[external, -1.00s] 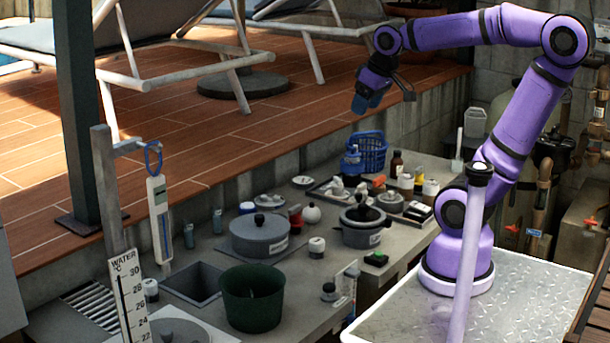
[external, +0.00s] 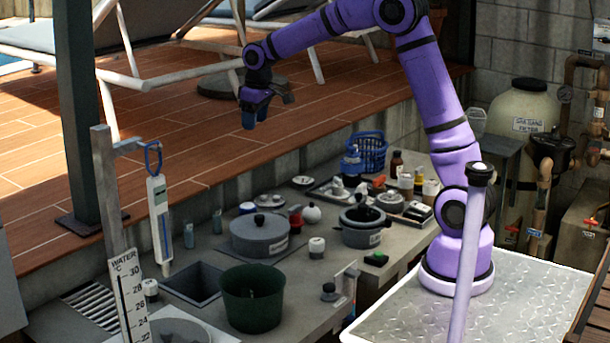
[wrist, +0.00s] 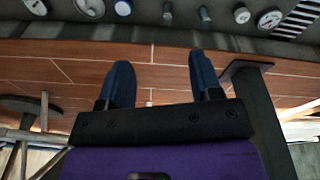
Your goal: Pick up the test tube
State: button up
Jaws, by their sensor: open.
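Small bluish see-through tubes stand at the back edge of the counter; one tube (external: 217,221) and another tube (external: 188,235) show in the external view. I cannot tell for sure which one is the test tube. In the wrist view two small tubes (wrist: 205,15) (wrist: 167,12) show at the top, beyond my fingertips. My gripper (external: 254,110) is open and empty, high above the back of the counter near the wooden deck. Its two blue fingers (wrist: 159,62) are spread apart in the wrist view, with nothing between them.
A grey lidded pot (external: 258,240), a dark green bucket (external: 252,310) and a sink (external: 192,283) occupy the counter's front. A hanging thermometer (external: 160,215) and a dark post (external: 82,110) stand at left. A blue basket (external: 370,155) and tray of jars lie farther right.

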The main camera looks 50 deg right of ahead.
jog(key=w+a+f+g, duration=0.1)
jog(key=w+f, duration=0.8)
jog(key=f, duration=0.2)
jog(key=n, duration=0.1)
send_over(217, 215)
jog(key=w+d, duration=0.2)
notch_tip(217, 215, down, 10)
jog(key=shift+g, duration=0.4)
jog(key=shift+s+a+f, duration=0.15)
jog(key=shift+a+f, duration=0.05)
jog(key=shift+f, duration=1.65)
jog(key=shift+s+a+f, duration=0.15)
jog(key=shift+f, duration=1.65)
jog(key=shift+s+a+f, duration=0.15)
jog(key=shift+a+f, duration=0.05)
jog(key=shift+f, duration=1.65)
jog(key=c, duration=1)
